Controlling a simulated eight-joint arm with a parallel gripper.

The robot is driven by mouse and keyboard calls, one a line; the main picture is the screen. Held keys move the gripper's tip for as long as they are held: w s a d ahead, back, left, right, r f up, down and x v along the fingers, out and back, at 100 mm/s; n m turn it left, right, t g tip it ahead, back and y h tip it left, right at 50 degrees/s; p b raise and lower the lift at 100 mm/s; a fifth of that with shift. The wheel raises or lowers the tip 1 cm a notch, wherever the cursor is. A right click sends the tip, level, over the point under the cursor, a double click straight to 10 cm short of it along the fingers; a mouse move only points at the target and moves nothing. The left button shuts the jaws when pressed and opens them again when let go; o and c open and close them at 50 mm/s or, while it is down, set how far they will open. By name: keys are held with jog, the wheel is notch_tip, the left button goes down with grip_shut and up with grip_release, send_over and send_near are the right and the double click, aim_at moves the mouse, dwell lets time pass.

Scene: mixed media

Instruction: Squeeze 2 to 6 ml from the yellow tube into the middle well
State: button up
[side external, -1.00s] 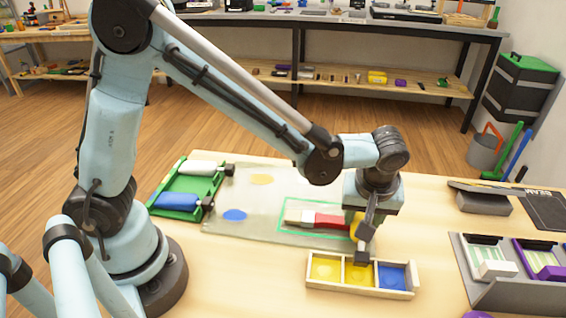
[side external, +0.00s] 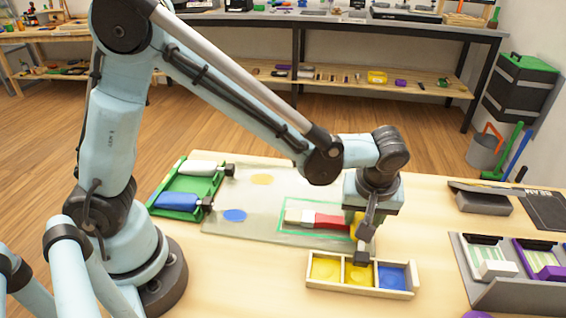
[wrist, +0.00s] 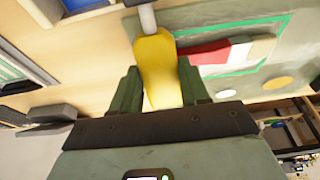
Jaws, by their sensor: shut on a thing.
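My gripper (side external: 366,226) is shut on the yellow tube (wrist: 158,68) and holds it nose down over the wooden well tray (side external: 414,281). In the wrist view my gripper (wrist: 160,88) has a finger on each side of the tube's body. The tube's dark end is just above the middle well (side external: 357,277), which shows yellow inside. I cannot tell whether that end touches anything. The left well (side external: 325,270) is also yellow and the right well (side external: 391,277) is blue. Paint depth cannot be read.
A green rack (side external: 187,183) with a white and a blue tube stands at left. A grey holder (side external: 520,295) is at right. Bare table lies in front of the tray.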

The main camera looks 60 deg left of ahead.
jog(key=shift+r, duration=3.05)
